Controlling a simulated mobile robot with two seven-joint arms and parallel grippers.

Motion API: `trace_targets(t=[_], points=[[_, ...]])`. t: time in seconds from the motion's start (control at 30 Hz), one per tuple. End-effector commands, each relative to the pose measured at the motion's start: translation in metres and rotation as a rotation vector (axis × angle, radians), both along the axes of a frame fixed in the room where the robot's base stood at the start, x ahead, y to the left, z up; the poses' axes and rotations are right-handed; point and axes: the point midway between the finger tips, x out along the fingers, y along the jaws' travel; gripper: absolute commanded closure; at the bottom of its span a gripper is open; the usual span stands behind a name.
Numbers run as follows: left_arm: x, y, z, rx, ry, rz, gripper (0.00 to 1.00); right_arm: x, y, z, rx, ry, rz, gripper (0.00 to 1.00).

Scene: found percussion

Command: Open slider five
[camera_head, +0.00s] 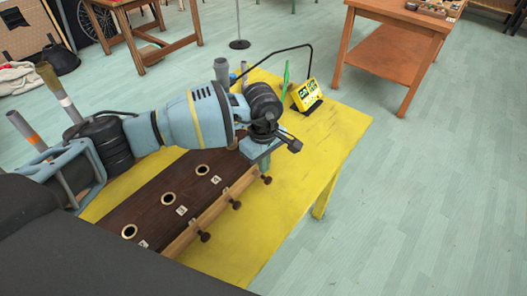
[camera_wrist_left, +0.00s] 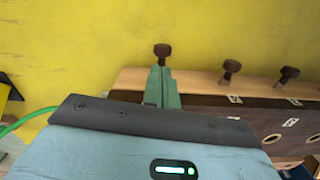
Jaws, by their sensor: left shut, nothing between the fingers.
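A long dark wooden box (camera_head: 162,202) with round holes and small white number labels lies on the yellow table. Dark slider knobs stick out along its right side in the head view. The farthest knob (camera_head: 267,180) shows just below my left gripper (camera_head: 263,163); it also shows in the left wrist view (camera_wrist_left: 162,50). There, the shut green fingers (camera_wrist_left: 160,82) end right at that knob's stem, with nothing between them. I cannot tell whether they touch it. Two other knobs (camera_wrist_left: 231,67) (camera_wrist_left: 289,73) stand to the right. The label numbers are too small to read. My right gripper is out of view.
The yellow table (camera_head: 330,130) is bare to the right of the box. A yellow device (camera_head: 306,95) and a green upright thing (camera_head: 286,78) stand at its far end. Grey tubes (camera_head: 222,70) stand behind my arm. A brown table (camera_head: 395,35) stands farther off.

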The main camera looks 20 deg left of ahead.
Motion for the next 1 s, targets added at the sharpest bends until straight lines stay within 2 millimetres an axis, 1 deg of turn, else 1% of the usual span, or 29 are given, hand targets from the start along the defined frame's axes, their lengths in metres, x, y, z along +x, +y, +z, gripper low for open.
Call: trace_targets(t=[0.03,0.1,0.23,0.57,0.77,1.0], points=[[-0.001,-0.001,-0.006,0.0,0.002,0.0,1.0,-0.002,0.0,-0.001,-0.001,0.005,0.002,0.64],[0.0,-0.001,-0.011,0.0,0.001,0.001,1.0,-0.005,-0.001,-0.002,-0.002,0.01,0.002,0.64],[0.0,0.0,-0.016,0.0,-0.001,0.001,1.0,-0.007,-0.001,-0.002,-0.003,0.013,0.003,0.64],[0.0,-0.001,-0.017,0.0,-0.001,0.0,1.0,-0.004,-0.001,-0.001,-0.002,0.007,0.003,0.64],[-0.005,-0.015,-0.017,0.001,-0.001,-0.002,1.0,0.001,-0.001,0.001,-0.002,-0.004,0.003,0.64],[-0.005,-0.014,-0.017,0.001,0.0,0.0,1.0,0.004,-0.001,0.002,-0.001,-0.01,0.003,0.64]])
